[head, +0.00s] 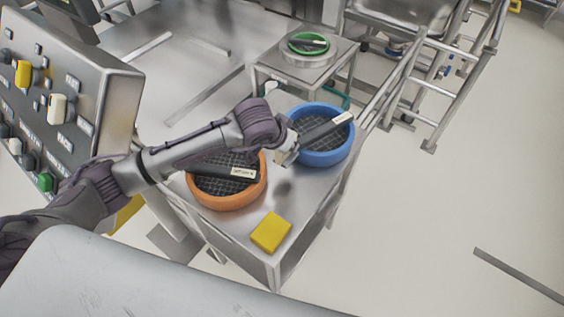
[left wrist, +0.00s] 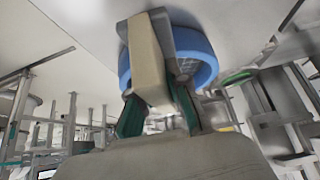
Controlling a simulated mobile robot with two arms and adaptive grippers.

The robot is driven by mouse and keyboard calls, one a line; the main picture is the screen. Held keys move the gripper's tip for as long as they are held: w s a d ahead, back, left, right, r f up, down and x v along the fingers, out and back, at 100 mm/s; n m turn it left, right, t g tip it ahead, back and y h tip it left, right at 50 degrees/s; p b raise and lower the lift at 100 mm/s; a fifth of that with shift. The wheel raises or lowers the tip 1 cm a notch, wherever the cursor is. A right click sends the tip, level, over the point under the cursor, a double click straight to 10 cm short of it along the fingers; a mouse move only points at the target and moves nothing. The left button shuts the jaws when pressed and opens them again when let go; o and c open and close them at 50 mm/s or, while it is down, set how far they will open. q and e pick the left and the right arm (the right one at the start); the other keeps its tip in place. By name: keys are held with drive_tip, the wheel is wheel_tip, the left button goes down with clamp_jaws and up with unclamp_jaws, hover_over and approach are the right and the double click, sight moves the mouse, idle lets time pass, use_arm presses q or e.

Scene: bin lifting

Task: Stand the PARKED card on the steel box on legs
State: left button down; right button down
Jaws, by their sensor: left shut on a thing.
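My left gripper (head: 286,154) reaches in from the left, over the steel bench between the orange and blue round pans. In the left wrist view its fingers (left wrist: 160,112) are shut on a plain beige slab (left wrist: 149,62), with the blue pan behind it. I cannot read any lettering on the slab, so I cannot tell whether it is the PARKED card. A yellow block (head: 271,233) lies on the bench's near corner. The steel bench (head: 238,232) stands on legs; a smaller steel stand on legs (head: 334,56) is behind it. I cannot tell which is the named box. My right gripper is not in view.
The orange pan (head: 229,203) and blue pan (head: 325,156) each hold a dark mesh and a labelled black bar. A green pan (head: 308,42) sits on the rear stand. A control panel (head: 62,110) is at left, steel rails at upper right. Floor at right is mostly clear.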

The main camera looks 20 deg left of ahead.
use_arm(q)
wheel_tip(320, 180, down, 4)
drive_tip(key=shift+s+r+b, duration=0.15)
drive_tip(key=shift+r+b, duration=0.1)
drive_tip(key=shift+b, duration=0.3)
wheel_tip(320, 180, down, 4)
drive_tip(key=shift+r+b, duration=0.1)
drive_tip(key=shift+b, duration=0.9)
drive_tip(key=shift+r, duration=0.15)
drive_tip(key=shift+f, duration=0.2)
drive_tip(key=c, duration=1.1)
unclamp_jaws()
drive_tip(key=shift+c, duration=0.2)
